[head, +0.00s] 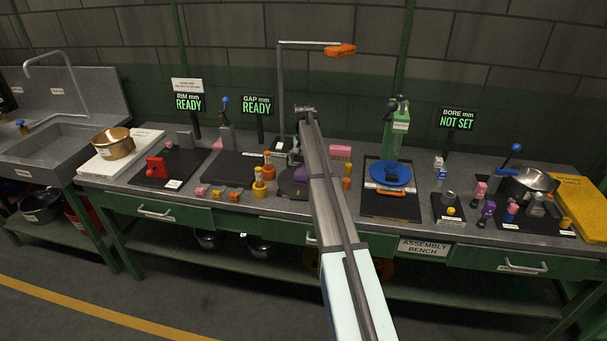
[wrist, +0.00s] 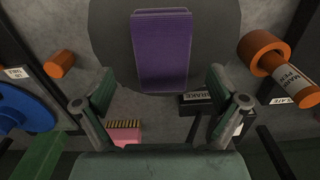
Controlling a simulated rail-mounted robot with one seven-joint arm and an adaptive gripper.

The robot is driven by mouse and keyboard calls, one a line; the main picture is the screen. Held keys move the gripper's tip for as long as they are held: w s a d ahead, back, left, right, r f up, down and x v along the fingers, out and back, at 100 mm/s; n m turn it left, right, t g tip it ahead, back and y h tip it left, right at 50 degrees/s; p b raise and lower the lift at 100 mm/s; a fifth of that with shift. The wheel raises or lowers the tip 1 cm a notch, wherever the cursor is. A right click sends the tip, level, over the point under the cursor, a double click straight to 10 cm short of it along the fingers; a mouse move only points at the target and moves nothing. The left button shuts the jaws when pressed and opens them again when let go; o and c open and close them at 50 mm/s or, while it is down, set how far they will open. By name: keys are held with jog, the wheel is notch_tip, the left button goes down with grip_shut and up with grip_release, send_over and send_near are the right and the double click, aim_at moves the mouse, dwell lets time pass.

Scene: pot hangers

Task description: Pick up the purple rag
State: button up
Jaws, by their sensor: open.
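The purple rag (wrist: 160,50) lies as a folded rectangle on a dark round plate (wrist: 107,38) in the wrist view. In the head view a small purple part of it (head: 299,174) shows beside my arm, which hides the rest. My gripper (wrist: 160,76) is open and empty in the wrist view. Its two fingers are spread wide, one to each side of the rag's lower end in the picture. I see no contact with the rag.
In the wrist view an orange cylinder (wrist: 60,64) and a blue disc (wrist: 24,108) are at left. An orange-capped marker pen (wrist: 277,67) is at right. A pink brush (wrist: 126,136) and a labelled black block (wrist: 194,103) are near the fingers.

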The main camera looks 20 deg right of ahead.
aim_at(303, 170)
jog(key=shift+w+f+p, duration=0.15)
jog(key=shift+f+p, duration=1.15)
jog(key=shift+f, duration=1.35)
jog(key=c, duration=1.2)
